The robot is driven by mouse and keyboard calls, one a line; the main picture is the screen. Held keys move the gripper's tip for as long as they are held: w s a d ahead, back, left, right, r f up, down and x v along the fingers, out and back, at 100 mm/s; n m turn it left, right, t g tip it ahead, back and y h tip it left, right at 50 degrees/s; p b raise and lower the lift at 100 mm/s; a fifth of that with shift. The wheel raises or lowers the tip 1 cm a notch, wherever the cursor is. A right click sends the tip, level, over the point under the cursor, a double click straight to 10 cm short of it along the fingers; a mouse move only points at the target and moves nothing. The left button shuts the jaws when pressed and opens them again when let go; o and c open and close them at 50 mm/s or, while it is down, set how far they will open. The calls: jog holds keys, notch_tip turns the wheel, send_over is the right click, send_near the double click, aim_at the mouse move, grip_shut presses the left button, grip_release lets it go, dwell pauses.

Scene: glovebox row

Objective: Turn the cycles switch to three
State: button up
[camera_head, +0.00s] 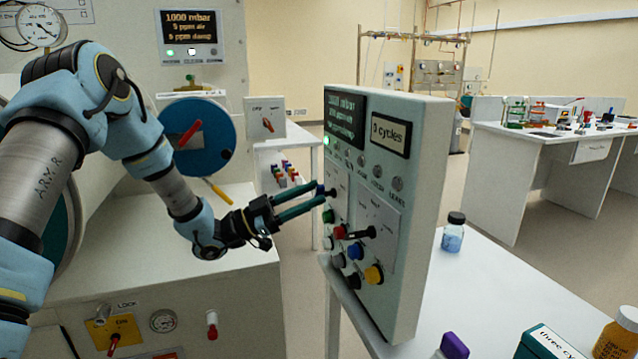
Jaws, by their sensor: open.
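The upright control panel (420,200) stands at centre. Its small display (390,136) shows one digit and the word "cycles"; the digit is too unclear to read for certain. A black switch with a pointer (362,233) sits on the lower right plate. Another dark knob (330,192) sits on the left plate, at my fingertips. Labels are too small to tell which is the cycles switch. My gripper (320,193) is open, its two fingers pointing right at the left knob. Whether they touch it cannot be told.
Below the switches are several coloured buttons, including a yellow one (374,274). A capped blue jar (453,233), a purple-capped bottle (452,346), a box marked "three cy" (548,344) and an amber bottle (618,336) stand on the white table (480,285). The glovebox (215,255) is at left.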

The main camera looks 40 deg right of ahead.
jog(key=shift+x, duration=1.25)
jog(key=shift+c, duration=0.4)
grip_shut()
